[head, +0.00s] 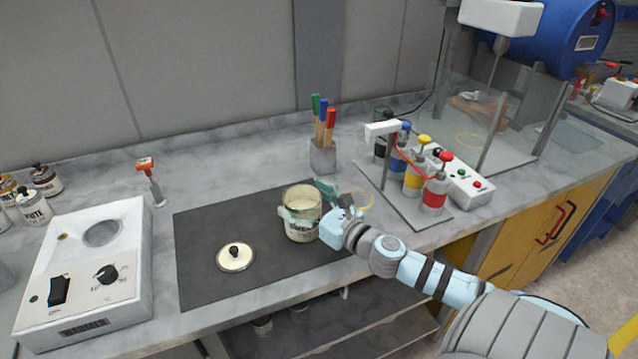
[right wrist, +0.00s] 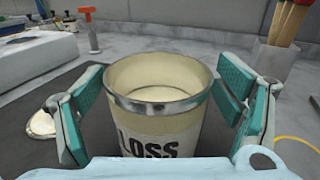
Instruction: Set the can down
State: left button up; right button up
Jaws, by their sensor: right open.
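The can (head: 301,222) is an open cream-coloured can with a metal rim and stands upright on the dark mat (head: 205,272). In the right wrist view the can (right wrist: 160,112) shows pale contents and a label reading "LOSS". My right gripper (head: 312,205) is around the can, and in the right wrist view my right gripper (right wrist: 158,105) has its teal-padded fingers on both sides with gaps to the can wall. It is open. The can's base is hidden in the wrist view. My left gripper is not in view.
A round lid (head: 235,258) with a black knob lies on the mat to the left. A white heater unit (head: 85,270) stands farther left. A brush holder (head: 323,157) is behind the can, and pump bottles (head: 414,178) stand on a plate to the right.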

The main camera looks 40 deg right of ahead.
aim_at(315, 210)
jog(key=shift+s+d+f+b, duration=0.1)
jog(key=shift+s+f+b, duration=0.15)
jog(key=shift+s+b, duration=0.3)
jog(key=shift+s+f+b, duration=0.25)
jog(key=shift+s+b, duration=0.2)
jog(key=shift+b, duration=0.1)
jog(key=shift+s+r, duration=0.25)
jog(key=shift+s, duration=0.55)
jog(key=s+p, duration=0.4)
jog(key=s, duration=0.4)
jog(key=shift+r, duration=0.3)
jog(key=shift+d, duration=0.15)
jog(key=shift+f, duration=0.1)
